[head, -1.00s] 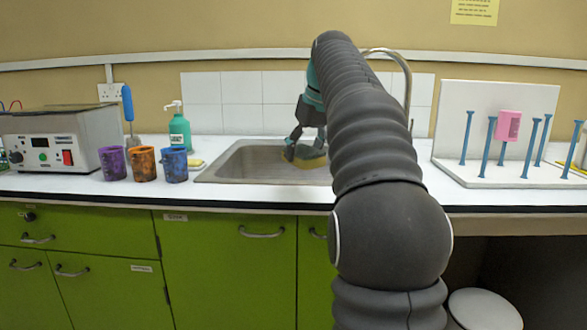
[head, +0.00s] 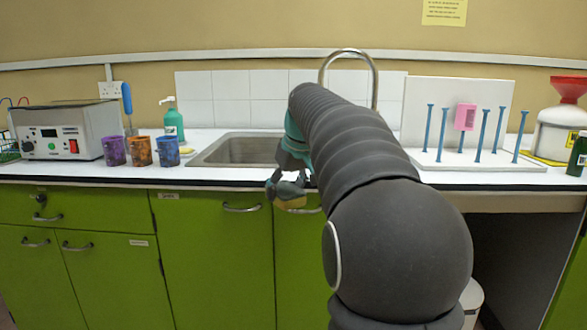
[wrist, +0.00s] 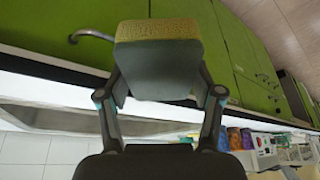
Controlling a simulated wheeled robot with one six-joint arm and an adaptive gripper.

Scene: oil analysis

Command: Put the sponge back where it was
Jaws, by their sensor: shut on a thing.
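My gripper (head: 287,186) is shut on the sponge (head: 291,203) and holds it in front of the counter's front edge, near the green cupboard doors. In the wrist view the sponge (wrist: 157,58) is a block with a yellow layer and a grey-green layer, clamped between the two fingers of my gripper (wrist: 160,85). In the head view it is small and partly hidden by the fingers. The sink (head: 236,151) is behind my arm, and its right part is hidden.
Purple (head: 115,151), orange (head: 139,152) and blue (head: 168,152) cups stand left of the sink, with a green soap bottle (head: 173,124) behind. A small yellow item (head: 187,150) lies beside the blue cup. A white peg rack (head: 470,140) stands at right.

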